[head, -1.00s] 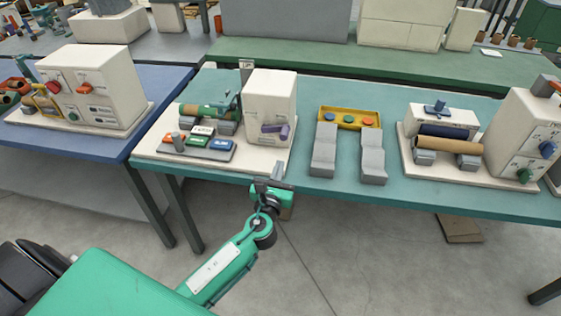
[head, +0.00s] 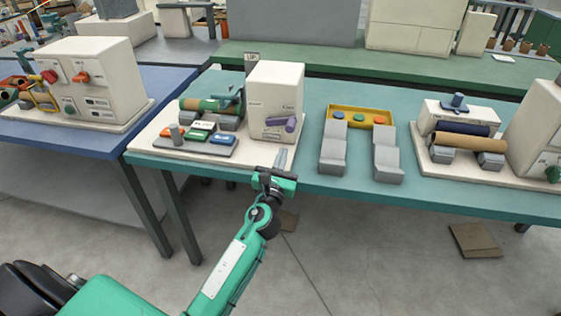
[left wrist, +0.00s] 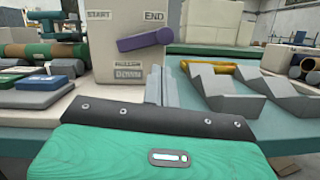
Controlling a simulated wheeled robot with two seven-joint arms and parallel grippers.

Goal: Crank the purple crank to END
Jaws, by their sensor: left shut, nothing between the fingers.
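The purple crank (head: 282,124) is on the front face of the cream winder box (head: 268,88). In the left wrist view the crank (left wrist: 144,39) lies nearly level, its right end slightly higher, below the printed START (left wrist: 98,14) and END (left wrist: 153,15) labels. Which end is the pivot is hard to tell. My left gripper (head: 281,158) is shut and empty, in front of the box and below the crank. Its fingers (left wrist: 159,86) point forward at the box, apart from the crank. My right gripper is not in view.
Left of the box are a green roll (head: 208,105) and a grey button panel (head: 196,140). To the right stand two grey stepped blocks (head: 333,148) and a yellow tray (head: 362,110). Another winder with a brown roll (head: 468,143) is farther right. The teal table's front edge is below.

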